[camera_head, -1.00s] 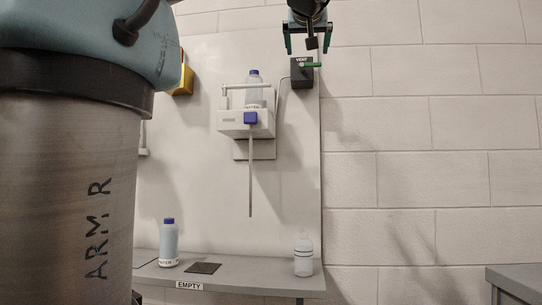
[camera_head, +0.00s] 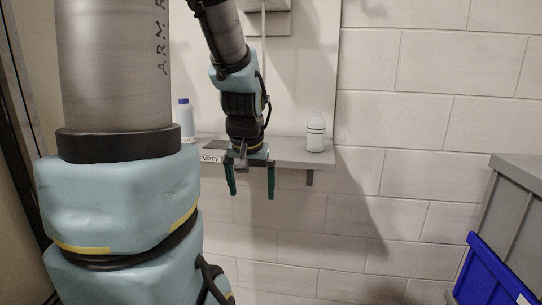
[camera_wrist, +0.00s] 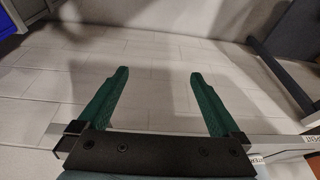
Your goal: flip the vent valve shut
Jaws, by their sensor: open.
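The vent valve is in neither view now, so its handle's present position cannot be seen. My gripper (camera_head: 252,194) points down in front of the shelf's front edge in the head view, with its two green fingers apart and nothing between them. In the wrist view my gripper (camera_wrist: 159,73) is open and empty, with only pale wall or floor behind the fingers.
The grey shelf (camera_head: 290,155) holds a white bottle (camera_head: 316,133) at its right end and a blue-capped bottle (camera_head: 185,122) at left. An EMPTY label (camera_head: 210,157) is on its front. A blue bin (camera_head: 490,270) stands lower right by a grey cabinet (camera_head: 510,205).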

